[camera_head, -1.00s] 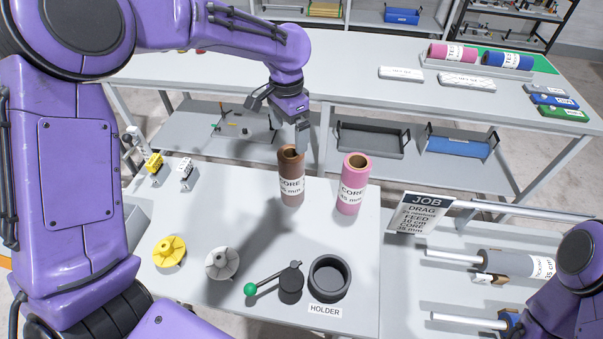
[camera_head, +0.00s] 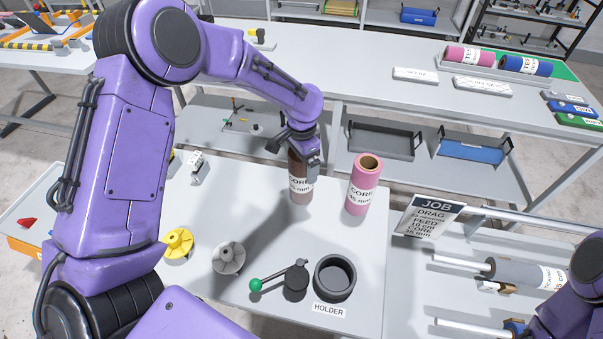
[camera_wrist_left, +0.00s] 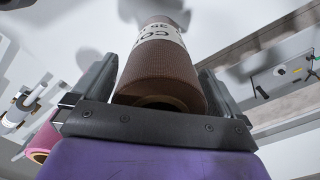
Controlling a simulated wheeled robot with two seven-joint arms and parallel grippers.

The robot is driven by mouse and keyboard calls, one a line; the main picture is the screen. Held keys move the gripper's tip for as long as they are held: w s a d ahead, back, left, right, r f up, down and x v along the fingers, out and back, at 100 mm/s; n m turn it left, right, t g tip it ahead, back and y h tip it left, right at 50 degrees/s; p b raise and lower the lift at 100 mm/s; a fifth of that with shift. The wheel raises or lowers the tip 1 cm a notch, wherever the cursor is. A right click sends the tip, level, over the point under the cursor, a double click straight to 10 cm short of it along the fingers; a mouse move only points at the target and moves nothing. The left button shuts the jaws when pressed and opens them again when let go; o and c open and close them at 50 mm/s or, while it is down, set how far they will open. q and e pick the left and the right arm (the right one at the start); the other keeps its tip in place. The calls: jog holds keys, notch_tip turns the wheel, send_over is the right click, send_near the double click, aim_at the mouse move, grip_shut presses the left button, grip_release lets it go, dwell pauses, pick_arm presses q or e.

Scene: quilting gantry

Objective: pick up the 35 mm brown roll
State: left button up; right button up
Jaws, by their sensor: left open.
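The brown roll (camera_head: 300,190) stands upright on the white table, its label reading CORE and a size in mm. My left gripper (camera_head: 303,167) is at its top in the head view and hides its upper end. In the left wrist view the brown roll (camera_wrist_left: 163,85) lies between the two open fingers of my left gripper (camera_wrist_left: 157,72), with visible space beside it. My right gripper is not in view; only part of that arm shows at the lower right.
A pink roll (camera_head: 364,185) stands close to the right of the brown one. A black holder ring (camera_head: 335,278), a green-knobbed lever (camera_head: 281,280), a grey knob (camera_head: 228,258) and a yellow knob (camera_head: 178,243) sit nearer. A job sign (camera_head: 430,215) stands to the right.

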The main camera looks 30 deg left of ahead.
pick_arm(q)
jog(key=shift+r, duration=0.1)
jog(key=c, duration=1.5)
